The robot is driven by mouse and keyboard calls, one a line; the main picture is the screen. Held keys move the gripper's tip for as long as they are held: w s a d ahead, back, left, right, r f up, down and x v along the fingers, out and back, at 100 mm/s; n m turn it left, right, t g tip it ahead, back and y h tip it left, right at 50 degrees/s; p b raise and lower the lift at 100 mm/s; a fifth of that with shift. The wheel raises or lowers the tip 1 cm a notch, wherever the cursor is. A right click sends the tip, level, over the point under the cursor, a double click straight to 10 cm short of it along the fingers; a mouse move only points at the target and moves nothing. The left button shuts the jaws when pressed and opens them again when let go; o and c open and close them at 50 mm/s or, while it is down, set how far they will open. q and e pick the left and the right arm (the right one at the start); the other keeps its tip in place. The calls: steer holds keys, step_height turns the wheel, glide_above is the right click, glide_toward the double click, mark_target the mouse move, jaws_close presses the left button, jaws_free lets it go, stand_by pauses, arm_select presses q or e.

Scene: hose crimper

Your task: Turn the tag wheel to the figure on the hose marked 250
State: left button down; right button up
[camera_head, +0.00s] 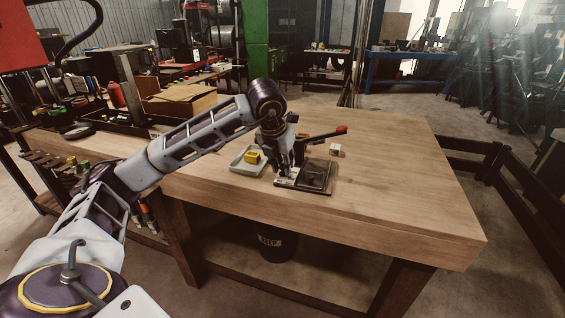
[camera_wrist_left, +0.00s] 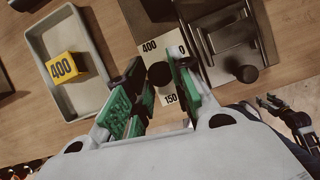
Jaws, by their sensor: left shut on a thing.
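The tag wheel is a white plate (camera_wrist_left: 158,46) with black figures; 400, a 0 and 150 show in the left wrist view. A dark round knob (camera_wrist_left: 161,73) stands on it. My left gripper (camera_wrist_left: 158,80) is shut on this knob, with green pads on either side. In the head view my left gripper (camera_head: 284,168) points down at the plate (camera_head: 287,181) beside a dark device. A yellow block (camera_wrist_left: 66,66) marked 400 lies in a grey tray. I see no hose marked 250. My right gripper (camera_wrist_left: 270,106) shows small at the right of the left wrist view.
The grey tray (camera_wrist_left: 90,98) is close to the left of my left gripper. The dark device (camera_head: 316,176) is at its right. A red-tipped lever (camera_head: 341,130) and a small white block (camera_head: 335,149) are behind. The table's right part (camera_head: 410,190) is clear.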

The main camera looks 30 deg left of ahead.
arm_select(q)
steer(key=shift+r, duration=0.1)
steer(key=c, duration=1.2)
jaws_free()
steer(key=v, duration=1.1)
steer(key=shift+s+r, duration=0.2)
steer(key=shift+r, duration=0.15)
